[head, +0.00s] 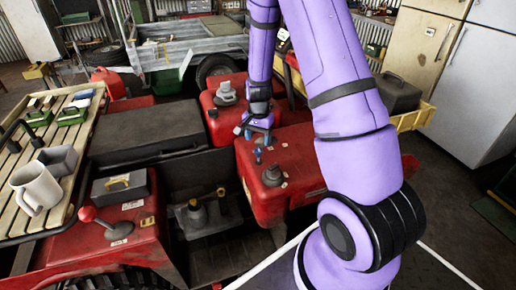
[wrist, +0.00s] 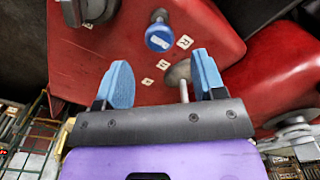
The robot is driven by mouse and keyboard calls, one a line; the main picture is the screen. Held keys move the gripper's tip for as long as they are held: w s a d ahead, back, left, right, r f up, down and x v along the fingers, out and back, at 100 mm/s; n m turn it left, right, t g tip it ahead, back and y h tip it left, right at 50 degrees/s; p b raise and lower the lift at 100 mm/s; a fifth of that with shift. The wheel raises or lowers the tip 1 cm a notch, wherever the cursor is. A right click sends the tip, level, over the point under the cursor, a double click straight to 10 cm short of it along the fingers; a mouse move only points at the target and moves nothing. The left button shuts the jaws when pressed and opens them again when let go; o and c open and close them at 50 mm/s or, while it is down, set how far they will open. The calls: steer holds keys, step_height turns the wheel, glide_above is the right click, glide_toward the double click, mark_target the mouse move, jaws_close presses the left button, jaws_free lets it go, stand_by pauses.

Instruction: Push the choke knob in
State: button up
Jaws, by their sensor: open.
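A round blue knob (wrist: 158,38) with a pale mark on its face stands out on a short stem from a red panel in the wrist view. A grey disc with a metal stem (wrist: 183,90) stands lower right of it, partly behind my right finger. I cannot tell for certain which one is the choke knob. My gripper (wrist: 162,72) is open, with its two blue fingers apart and nothing held. The blue knob lies ahead of the fingertips, apart from them. In the head view my gripper (head: 253,133) is over the red body, close to a small blue knob (head: 257,155).
Small pale labels (wrist: 184,41) sit around the knobs. Round caps (head: 272,176) stand on the red body (head: 290,150). A slatted rack (head: 20,160) with a mug (head: 36,188) is at left. A red ball-topped lever (head: 87,214) stands at front left.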

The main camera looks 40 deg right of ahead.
mark_target(258, 150)
steer(key=shift+f, duration=2.65)
jaws_close()
steer(key=shift+f, duration=1.3)
jaws_free()
steer(key=shift+r, duration=0.1)
step_height(258, 150, up, 11)
steer(key=shift+f, duration=0.2)
